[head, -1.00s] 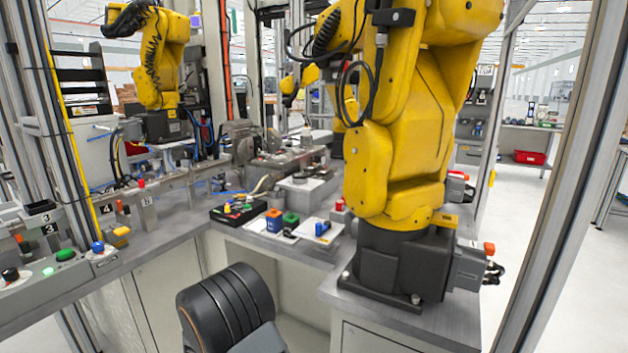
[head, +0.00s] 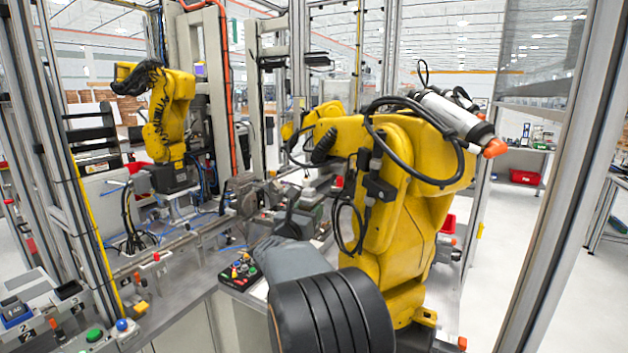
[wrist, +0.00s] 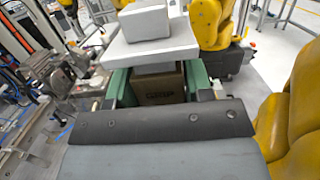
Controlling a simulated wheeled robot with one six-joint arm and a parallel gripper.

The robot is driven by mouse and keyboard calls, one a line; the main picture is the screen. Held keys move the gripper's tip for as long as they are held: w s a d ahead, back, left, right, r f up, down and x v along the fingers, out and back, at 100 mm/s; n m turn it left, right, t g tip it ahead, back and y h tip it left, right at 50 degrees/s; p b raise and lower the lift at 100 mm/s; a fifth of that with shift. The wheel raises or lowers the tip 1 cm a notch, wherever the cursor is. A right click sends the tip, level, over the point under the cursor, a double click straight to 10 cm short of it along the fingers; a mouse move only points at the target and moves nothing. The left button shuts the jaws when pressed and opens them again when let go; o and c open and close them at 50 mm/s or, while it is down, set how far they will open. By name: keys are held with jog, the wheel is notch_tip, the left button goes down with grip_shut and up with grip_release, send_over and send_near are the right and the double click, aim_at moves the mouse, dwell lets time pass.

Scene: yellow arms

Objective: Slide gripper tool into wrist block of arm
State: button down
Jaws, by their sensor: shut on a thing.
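In the wrist view, my gripper (wrist: 157,82) has two green fingers shut on a brown box-like tool (wrist: 160,95) with dark lettering on its face. A white plate (wrist: 150,50) and a pale grey block (wrist: 143,22) lie just beyond the tool. I cannot tell whether they touch it, or whether the block is the wrist block. The large yellow arm (head: 405,190) bends over the bench in the head view. Its yellow parts also show in the wrist view (wrist: 210,22). In the head view my own dark forearm hides the held tool.
A second yellow arm (head: 165,115) stands at the back left. A black tray (head: 240,272) with coloured parts lies on the bench beside my arm. Metal fixtures (wrist: 52,72) are at left in the wrist view. A frame post (head: 560,180) stands at right.

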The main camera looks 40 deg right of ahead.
aim_at(317, 194)
jog(key=r, duration=0.2)
jog(key=s+r+p, duration=0.1)
jog(key=shift+d+r, duration=0.15)
jog(key=shift+d, duration=0.25)
jog(key=shift+d+r+p, duration=0.3)
jog(key=shift+d+r, duration=0.1)
jog(key=p+x, duration=0.1)
jog(key=x, duration=0.1)
jog(key=f+p+x, duration=0.1)
jog(key=p+x, duration=0.1)
jog(key=shift+w+d+r, duration=0.1)
jog(key=shift+w+d, duration=0.05)
jog(key=shift+d, duration=0.3)
jog(key=shift+d+b, duration=0.1)
jog(key=shift+b, duration=0.6)
jog(key=shift+d+b, duration=0.15)
jog(key=shift+b, duration=0.85)
